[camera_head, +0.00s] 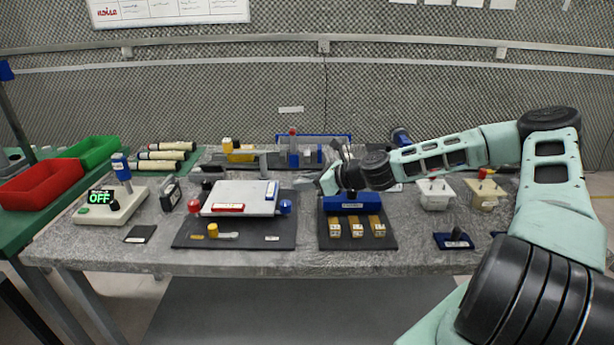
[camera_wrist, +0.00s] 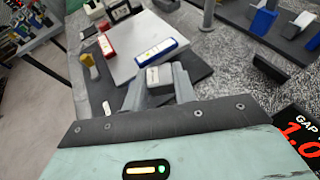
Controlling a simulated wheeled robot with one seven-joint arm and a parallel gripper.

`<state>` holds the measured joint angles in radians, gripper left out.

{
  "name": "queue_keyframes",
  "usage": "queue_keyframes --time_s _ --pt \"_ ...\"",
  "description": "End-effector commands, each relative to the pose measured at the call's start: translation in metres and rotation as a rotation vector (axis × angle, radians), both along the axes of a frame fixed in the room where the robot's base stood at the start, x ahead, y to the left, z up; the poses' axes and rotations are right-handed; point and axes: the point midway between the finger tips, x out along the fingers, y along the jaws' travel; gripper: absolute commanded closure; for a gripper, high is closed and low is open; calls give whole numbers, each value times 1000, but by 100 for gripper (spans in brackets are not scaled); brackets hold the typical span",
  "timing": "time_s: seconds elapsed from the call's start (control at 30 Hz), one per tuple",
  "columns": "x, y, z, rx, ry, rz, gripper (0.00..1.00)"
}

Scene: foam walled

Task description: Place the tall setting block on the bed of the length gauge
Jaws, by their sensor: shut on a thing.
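My gripper (camera_head: 326,182) is at the middle of the bench, above the surface, between the white plate and the blue rack. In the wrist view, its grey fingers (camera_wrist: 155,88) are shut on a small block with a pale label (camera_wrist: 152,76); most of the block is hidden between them. I cannot tell its full height. At the back of the bench stands a grey fixture (camera_head: 305,158) with a blue upright and a red knob, which may be the length gauge. Part of what may be the same fixture shows in the wrist view (camera_wrist: 293,49).
A white plate (camera_head: 238,193) carrying red and blue bars lies on a dark base at left. A blue rack (camera_head: 352,203) with three brass blocks stands front centre. Switch boxes (camera_head: 434,194) are at right. A box with an OFF display (camera_head: 102,197) is at left.

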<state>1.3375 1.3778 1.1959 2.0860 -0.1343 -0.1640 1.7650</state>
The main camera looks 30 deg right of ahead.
Motion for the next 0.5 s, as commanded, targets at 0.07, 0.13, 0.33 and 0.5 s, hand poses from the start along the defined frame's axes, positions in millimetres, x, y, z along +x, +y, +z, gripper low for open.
queue_keyframes --time_s 0.07,0.13,0.33,0.5 --pt "-9 9 -5 3 1 -14 99" --pt "-17 15 -9 3 1 -32 99" --pt "-44 37 -23 4 1 -90 99" --pt "-71 59 -37 5 2 -146 99"
